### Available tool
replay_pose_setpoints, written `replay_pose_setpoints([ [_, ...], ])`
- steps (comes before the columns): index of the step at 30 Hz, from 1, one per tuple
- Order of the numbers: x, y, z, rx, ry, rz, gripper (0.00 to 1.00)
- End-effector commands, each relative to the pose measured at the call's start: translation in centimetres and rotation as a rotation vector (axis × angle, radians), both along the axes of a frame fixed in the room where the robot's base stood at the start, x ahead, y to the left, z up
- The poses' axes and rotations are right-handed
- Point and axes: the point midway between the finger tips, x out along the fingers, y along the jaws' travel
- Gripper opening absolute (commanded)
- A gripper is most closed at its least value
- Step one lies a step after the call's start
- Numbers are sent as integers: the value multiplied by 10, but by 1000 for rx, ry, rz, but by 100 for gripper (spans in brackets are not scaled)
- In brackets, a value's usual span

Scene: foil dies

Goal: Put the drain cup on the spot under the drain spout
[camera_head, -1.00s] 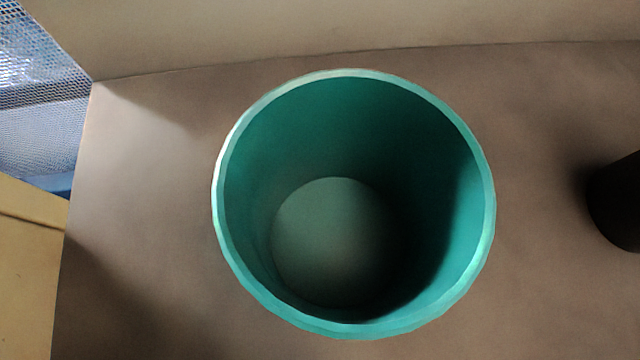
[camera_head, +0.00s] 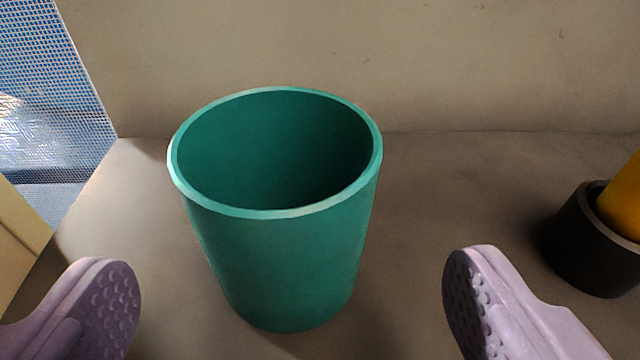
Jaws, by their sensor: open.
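A teal cup (camera_head: 285,265), which I take to be the drain cup, stands upright on a brown-grey surface near the middle of the camera view. Its mouth faces up and its inside looks empty, though the bottom is hidden. My gripper (camera_head: 295,300) is open, with one pale purple finger at the lower left and one at the lower right. The fingers are in front of the cup, with clear gaps on both sides, and do not appear to touch it. I see no drain spout and no marked spot.
A black round holder (camera_head: 592,255) with a yellow object (camera_head: 625,200) in it stands at the right edge. A beige wall (camera_head: 400,65) rises behind the cup. A blue mesh panel (camera_head: 50,90) and a yellowish block (camera_head: 18,235) are at the left. The surface (camera_head: 440,190) right of the cup is clear.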

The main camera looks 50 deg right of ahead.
Motion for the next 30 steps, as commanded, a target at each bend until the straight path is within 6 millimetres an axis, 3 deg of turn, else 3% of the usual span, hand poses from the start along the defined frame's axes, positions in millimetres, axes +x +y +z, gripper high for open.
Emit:
replay_pose_setpoints([
  [9, 33, -33, -16, 1, -2, 0, 100],
  [18, 38, -37, -16, 3, 0, 2, 100],
  [25, 38, -37, -16, 3, 0, 3, 47],
  [27, 38, -37, -16, 3, 0, 3, 38],
  [30, 38, -37, -16, 3, 0, 3, 38],
])
